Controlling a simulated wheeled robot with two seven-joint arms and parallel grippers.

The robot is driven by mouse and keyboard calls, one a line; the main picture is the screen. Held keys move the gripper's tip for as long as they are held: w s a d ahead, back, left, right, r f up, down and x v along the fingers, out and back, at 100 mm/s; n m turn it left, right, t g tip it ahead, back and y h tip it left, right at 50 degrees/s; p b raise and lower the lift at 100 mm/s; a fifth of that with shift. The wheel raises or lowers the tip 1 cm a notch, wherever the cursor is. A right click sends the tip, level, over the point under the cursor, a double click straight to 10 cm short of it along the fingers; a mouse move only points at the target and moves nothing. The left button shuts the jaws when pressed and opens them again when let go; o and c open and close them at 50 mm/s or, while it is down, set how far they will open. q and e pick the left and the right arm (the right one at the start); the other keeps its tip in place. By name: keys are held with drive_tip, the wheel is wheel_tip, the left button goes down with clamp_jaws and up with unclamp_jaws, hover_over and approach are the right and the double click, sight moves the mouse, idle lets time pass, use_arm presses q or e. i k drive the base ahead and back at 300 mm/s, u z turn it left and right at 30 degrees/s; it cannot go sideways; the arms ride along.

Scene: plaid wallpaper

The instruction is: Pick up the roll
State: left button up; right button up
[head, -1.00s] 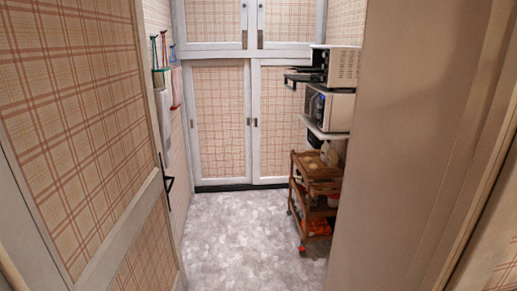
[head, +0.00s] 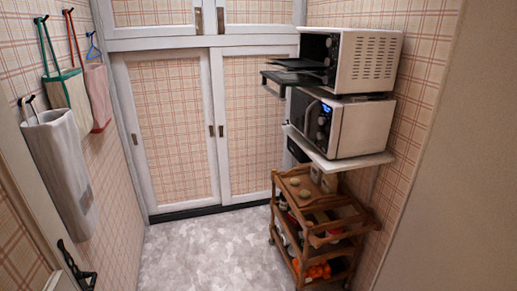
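Two small, round, pale items that look like rolls lie on the top tray of the wooden cart (head: 346,217), at the right in the head view. One roll-like item (head: 305,194) is nearer and the other (head: 294,181) is just behind it. They are too small to make out clearly. Neither of my grippers shows in the view.
A microwave (head: 345,125) sits on a white wall shelf (head: 335,160) above the cart, with an oven (head: 362,62) on top, its door open. Bags (head: 68,175) hang on the left wall. The grey floor (head: 200,255) is clear up to the cupboards (head: 170,130).

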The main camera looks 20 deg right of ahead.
sight(305, 194)
drive_tip(key=i, duration=2.35)
drive_tip(key=z, duration=1.95)
